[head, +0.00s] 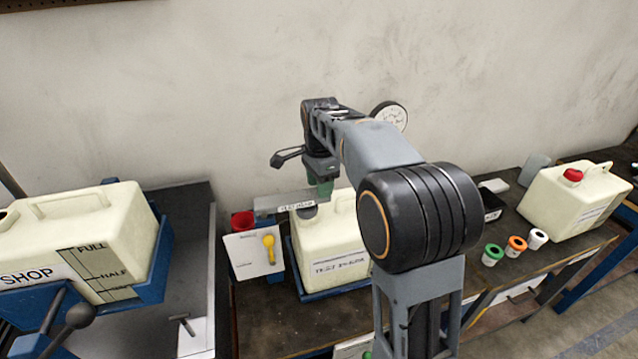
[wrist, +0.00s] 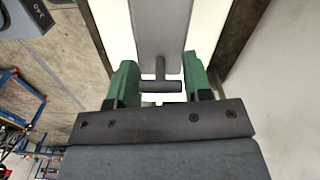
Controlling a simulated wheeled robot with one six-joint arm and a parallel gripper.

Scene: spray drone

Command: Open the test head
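My gripper (head: 322,186) points down over the back of a cream tank with a handwritten label (head: 340,262). In the wrist view its two green fingers (wrist: 160,82) stand wide apart. A dark T-shaped handle (wrist: 160,86) lies between them, its crossbar spanning most of the gap; I cannot tell if the fingers touch it. The handle's stem joins a flat grey bar (wrist: 160,35) that lies over the cream tank. In the head view a grey bar with a white label (head: 272,203) shows beside the fingers; its wording is too small to read surely.
A large cream tank in a blue cradle (head: 100,235) stands at left. A red cup (head: 242,221) and a white card with a yellow piece (head: 268,245) are near the gripper. A round gauge (head: 389,113) is behind my arm. Coloured caps (head: 515,245) and another tank (head: 575,205) are at right.

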